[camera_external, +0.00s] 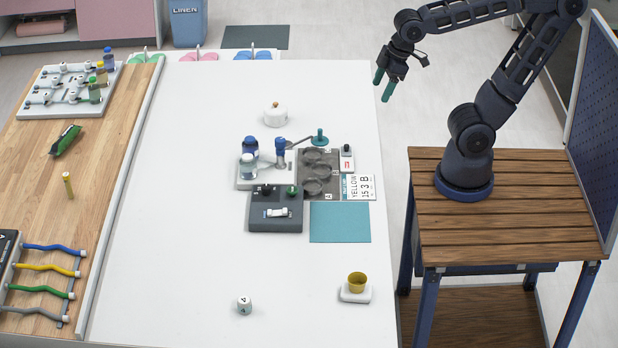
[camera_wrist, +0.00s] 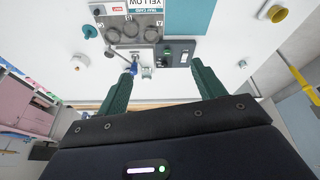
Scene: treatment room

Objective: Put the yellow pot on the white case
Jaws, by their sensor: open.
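The yellow pot (camera_external: 357,281) is a small open cup near the front right of the white table. It appears to stand upright on the white case (camera_external: 347,296), a small flat block with rounded corners. My gripper (camera_external: 382,91) is high over the table's far right edge, well away from both. Its two green fingers are apart with nothing between them, as the wrist view (camera_wrist: 164,68) also shows.
A grey tray (camera_external: 277,222), bottles, a dark ringed plate (camera_external: 318,165) and a teal mat (camera_external: 340,222) fill the middle of the table. A white lidded jar (camera_external: 275,117) stands behind, a white die (camera_external: 244,305) in front.

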